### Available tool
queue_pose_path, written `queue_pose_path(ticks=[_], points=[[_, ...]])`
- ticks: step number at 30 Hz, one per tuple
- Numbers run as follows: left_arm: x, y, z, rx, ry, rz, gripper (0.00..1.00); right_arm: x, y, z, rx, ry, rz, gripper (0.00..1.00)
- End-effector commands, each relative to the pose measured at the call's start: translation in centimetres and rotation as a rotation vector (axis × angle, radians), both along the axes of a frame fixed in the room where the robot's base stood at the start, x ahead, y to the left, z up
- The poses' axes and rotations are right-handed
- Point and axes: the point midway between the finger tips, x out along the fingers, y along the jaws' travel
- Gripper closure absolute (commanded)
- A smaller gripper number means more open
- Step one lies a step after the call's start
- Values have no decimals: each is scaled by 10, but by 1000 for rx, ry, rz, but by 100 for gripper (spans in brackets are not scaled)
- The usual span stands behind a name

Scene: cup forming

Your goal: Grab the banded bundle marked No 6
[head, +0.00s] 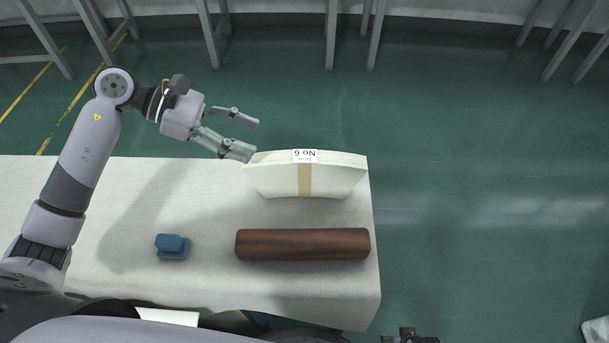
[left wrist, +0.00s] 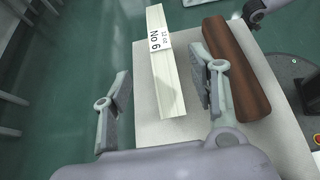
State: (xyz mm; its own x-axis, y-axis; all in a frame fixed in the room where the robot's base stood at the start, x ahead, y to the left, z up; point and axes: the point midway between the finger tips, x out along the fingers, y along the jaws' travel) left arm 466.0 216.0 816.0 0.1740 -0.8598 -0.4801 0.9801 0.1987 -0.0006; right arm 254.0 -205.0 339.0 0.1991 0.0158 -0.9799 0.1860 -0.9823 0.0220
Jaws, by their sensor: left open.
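The banded bundle (head: 340,178) is a cream-white stack with a tan band and a white label reading No 6, upside down in the head view. It lies near the table's far right corner. My left gripper (head: 249,139) is open and empty at the bundle's left end, with one finger close to its far left corner; touching or apart I cannot tell. In the left wrist view the bundle (left wrist: 170,92) runs lengthwise between the two spread fingers, beyond their tips, label showing. My right gripper's fingers are not seen.
A dark brown roll (head: 302,245) lies parallel to the bundle, nearer me. A small blue object (head: 172,247) sits to its left. The pale-covered table (head: 205,200) ends just right of the bundle. Green floor is open beyond and to the right; metal legs stand at the back.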

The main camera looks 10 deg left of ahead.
Motion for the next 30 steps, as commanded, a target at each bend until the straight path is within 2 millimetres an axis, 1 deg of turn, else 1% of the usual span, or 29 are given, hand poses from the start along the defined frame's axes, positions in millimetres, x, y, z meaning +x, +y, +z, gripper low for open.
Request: queue_pose_path(ticks=[1, 3, 9, 12, 17, 22, 25, 30], points=[[2, -11, -3, -5, -2, -4, 46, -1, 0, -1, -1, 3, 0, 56], [5, -25, -11, -6, -2, -3, 46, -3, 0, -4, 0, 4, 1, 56], [11, -58, -30, -5, -1, -2, 46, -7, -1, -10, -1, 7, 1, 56], [13, -66, -36, -4, -1, 0, 46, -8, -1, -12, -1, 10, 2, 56], [15, -74, -40, -3, -1, 0, 46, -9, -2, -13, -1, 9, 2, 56], [19, -95, -52, -6, 0, -2, 46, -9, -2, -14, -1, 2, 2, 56], [22, -106, -60, -4, 1, 0, 46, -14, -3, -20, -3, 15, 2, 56], [24, -114, -66, -1, -1, 1, 46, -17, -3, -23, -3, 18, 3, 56]])
